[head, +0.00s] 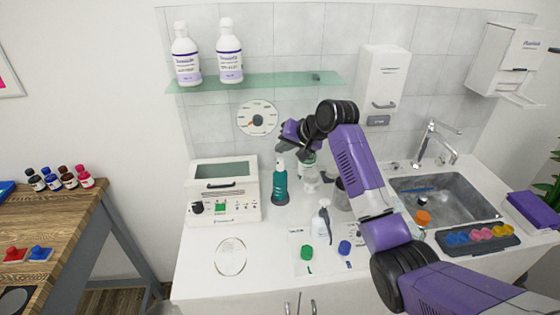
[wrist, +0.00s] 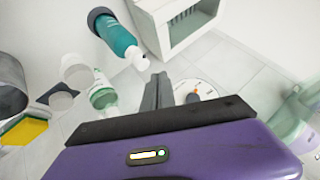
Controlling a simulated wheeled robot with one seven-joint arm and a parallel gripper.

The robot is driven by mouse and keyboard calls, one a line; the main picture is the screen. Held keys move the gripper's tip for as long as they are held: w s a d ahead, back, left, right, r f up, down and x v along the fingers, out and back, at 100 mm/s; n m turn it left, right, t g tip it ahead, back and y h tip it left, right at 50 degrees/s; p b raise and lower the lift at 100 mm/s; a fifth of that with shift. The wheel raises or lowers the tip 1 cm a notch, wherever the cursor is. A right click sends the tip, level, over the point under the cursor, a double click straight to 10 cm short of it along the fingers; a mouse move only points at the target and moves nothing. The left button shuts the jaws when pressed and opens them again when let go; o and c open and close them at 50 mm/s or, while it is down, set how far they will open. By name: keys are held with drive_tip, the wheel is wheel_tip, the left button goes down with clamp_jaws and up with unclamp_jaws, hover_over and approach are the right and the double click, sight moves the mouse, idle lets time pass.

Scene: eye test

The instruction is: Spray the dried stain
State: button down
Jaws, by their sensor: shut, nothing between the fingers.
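A teal bottle with a white top (head: 279,184) stands on the white counter, right of the white machine; it also shows in the wrist view (wrist: 114,36). A small clear bottle with a white pump top (head: 323,222) stands nearer the front. A bottle with a green label (wrist: 103,96) is partly hidden behind my arm in the head view. My gripper (head: 283,146) is shut and empty, above and behind the teal bottle's top; its fingers (wrist: 158,92) touch nothing in the wrist view. I cannot clearly make out a dried stain; a round pale outline (head: 230,257) lies at the counter's front left.
A white machine (head: 222,190) stands left of the bottles. A glass shelf (head: 270,83) with two large bottles hangs above. A sink (head: 455,203) is at right. The front left counter is mostly clear.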

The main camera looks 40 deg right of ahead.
sight(283, 160)
wheel_tip(283, 160, up, 6)
drive_tip(key=p, duration=0.4)
drive_tip(key=shift+f, duration=0.15)
idle(0.7)
